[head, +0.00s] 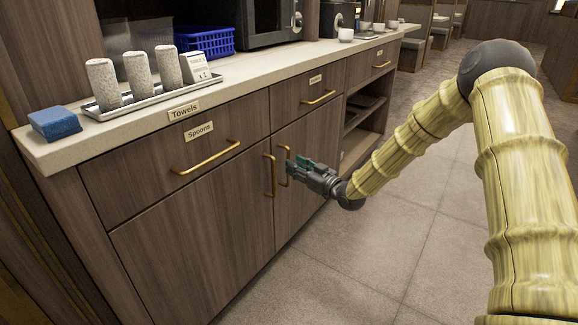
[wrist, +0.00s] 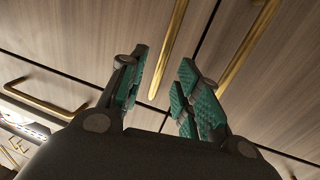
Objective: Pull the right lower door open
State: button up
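The right lower door (head: 310,160) is wood-grained and stands shut, with a vertical brass handle (head: 285,168) near its left edge. My gripper (head: 296,166) is at this handle, with its green-padded fingers pointing at the door. In the wrist view my gripper (wrist: 163,60) is open, and the right door's handle (wrist: 170,40) shows in the gap between the fingers. I cannot tell whether the fingers reach around it or touch it. The left lower door (head: 200,235) is also shut; its handle (head: 269,175) shows in the wrist view (wrist: 240,60), right of the fingers.
Drawers with horizontal brass handles (head: 207,158) sit above the doors, all shut. The counter (head: 60,150) holds a tray (head: 140,98) of rolled towels, a blue block (head: 54,122) and a blue basket (head: 205,41). Open shelves (head: 362,110) lie farther right. The floor (head: 350,260) in front is clear.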

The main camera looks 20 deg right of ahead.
jog(key=shift+b+x, duration=0.55)
jog(key=shift+x, duration=1.65)
grip_shut()
